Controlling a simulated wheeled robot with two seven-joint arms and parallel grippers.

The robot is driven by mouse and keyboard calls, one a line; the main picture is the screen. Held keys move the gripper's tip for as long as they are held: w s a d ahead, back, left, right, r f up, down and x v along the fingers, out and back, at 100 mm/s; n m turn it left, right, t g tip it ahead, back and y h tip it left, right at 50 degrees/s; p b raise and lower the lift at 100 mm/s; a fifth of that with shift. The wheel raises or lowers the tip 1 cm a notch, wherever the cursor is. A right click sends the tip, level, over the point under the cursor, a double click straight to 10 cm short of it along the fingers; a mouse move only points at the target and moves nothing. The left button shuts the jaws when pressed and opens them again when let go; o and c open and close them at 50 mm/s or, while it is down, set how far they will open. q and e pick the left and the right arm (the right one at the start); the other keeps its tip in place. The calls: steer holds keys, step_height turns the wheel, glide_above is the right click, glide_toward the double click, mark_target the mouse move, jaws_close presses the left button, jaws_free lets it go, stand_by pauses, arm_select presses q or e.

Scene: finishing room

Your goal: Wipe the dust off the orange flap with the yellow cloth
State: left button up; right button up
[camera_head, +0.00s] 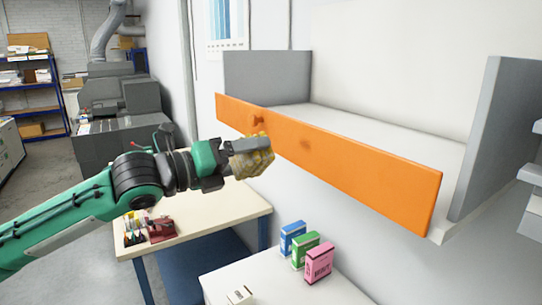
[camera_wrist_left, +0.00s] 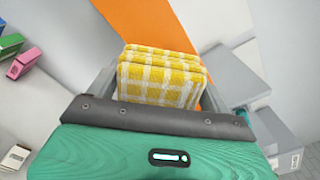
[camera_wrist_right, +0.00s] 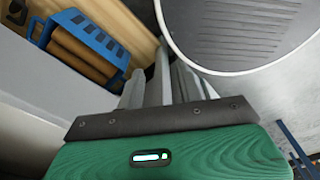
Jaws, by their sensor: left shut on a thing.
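The orange flap (camera_head: 360,170) runs along the front of a grey shelf box in the head view. Darker smudges show on its face, one near its left part (camera_head: 258,120) and one nearer the middle (camera_head: 305,145). My left gripper (camera_head: 255,158) is shut on the folded yellow checked cloth (camera_wrist_left: 160,78), in front of the flap's left part. The cloth also shows in the head view (camera_head: 262,160). I cannot tell whether it touches the flap. The flap also shows behind the cloth in the left wrist view (camera_wrist_left: 148,22). My right gripper (camera_wrist_right: 172,85) looks shut and empty, outside the head view.
Blue, green and pink boxes (camera_head: 318,262) stand on a white surface below the flap. A wooden-topped table (camera_head: 215,205) with small items is at left. Grey side panels (camera_head: 490,140) bound the shelf. In the right wrist view a blue rack (camera_wrist_right: 85,40) lies near a round grey-topped object (camera_wrist_right: 240,35).

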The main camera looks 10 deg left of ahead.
mark_target(299, 137)
arm_select(q)
steer(key=shift+w+d+r, duration=0.2)
steer(key=shift+w+d, duration=0.1)
steer(key=shift+r+x, duration=0.2)
steer(key=shift+x, duration=0.8)
steer(key=shift+r+x, duration=0.2)
steer(key=shift+x, duration=0.8)
steer(key=shift+r+x, duration=0.2)
steer(key=shift+x, duration=0.8)
steer(key=shift+x, duration=0.95)
